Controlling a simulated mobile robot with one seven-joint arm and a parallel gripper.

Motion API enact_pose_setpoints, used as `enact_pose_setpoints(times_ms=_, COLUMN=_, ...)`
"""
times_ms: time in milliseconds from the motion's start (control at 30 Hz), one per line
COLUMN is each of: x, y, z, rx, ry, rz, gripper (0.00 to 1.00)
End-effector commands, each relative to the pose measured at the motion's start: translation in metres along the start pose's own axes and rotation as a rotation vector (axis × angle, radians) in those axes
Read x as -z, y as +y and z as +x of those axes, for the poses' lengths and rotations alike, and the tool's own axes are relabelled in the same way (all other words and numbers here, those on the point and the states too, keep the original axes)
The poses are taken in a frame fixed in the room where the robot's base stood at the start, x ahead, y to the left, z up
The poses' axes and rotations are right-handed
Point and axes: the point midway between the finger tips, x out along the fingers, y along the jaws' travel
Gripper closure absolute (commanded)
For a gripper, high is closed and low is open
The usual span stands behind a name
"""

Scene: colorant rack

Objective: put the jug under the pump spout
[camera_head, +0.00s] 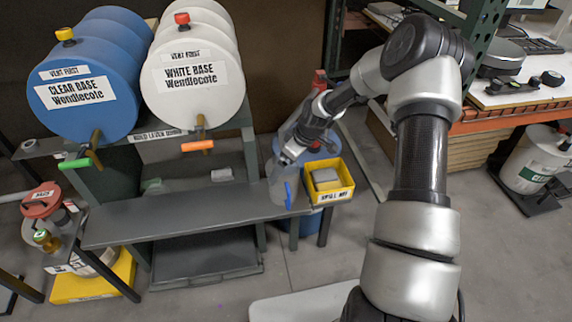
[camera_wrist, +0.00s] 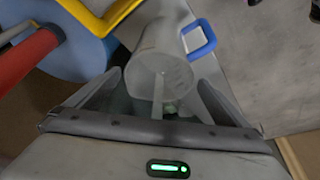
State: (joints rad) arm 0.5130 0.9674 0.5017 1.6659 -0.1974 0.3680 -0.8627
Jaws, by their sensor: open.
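The jug (camera_head: 280,188) is translucent with a blue handle and stands upright at the right end of the grey bench. In the wrist view the jug (camera_wrist: 163,62) shows between the fingers, its blue handle to the upper right. My gripper (camera_wrist: 160,98) is open, with one finger on each side of the jug's near part; I cannot tell if they touch it. In the head view my gripper (camera_head: 287,163) is at the jug's top, partly hidden by the wrist. A red upright part, perhaps the pump (camera_head: 320,79), rises behind my forearm; its spout is not clearly visible.
A yellow bin (camera_head: 343,195) sits right beside the jug, over a blue drum (camera_head: 312,222). The grey bench (camera_head: 160,220) is mostly clear to the left. Blue (camera_head: 100,60) and white (camera_head: 205,100) drums with taps lie above it. A red-lidded can (camera_head: 42,200) stands far left.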

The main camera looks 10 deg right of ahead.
Motion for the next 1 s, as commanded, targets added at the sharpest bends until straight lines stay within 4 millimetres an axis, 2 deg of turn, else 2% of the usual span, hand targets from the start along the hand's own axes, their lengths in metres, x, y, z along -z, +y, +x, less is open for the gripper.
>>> enact_pose_setpoints(times_ms=300, x=0.000, y=0.002, z=-0.070, rx=-0.004, ry=0.001, rz=0.002, gripper=0.00)
enact_pose_setpoints(times_ms=500, x=0.000, y=0.001, z=-0.101, rx=-0.002, ry=0.000, rz=0.001, gripper=0.00)
enact_pose_setpoints(times_ms=700, x=-0.001, y=0.000, z=-0.113, rx=0.000, ry=-0.001, rz=0.000, gripper=0.00)
enact_pose_setpoints(times_ms=1000, x=0.000, y=0.000, z=-0.113, rx=0.000, ry=-0.001, rz=0.001, gripper=0.00)
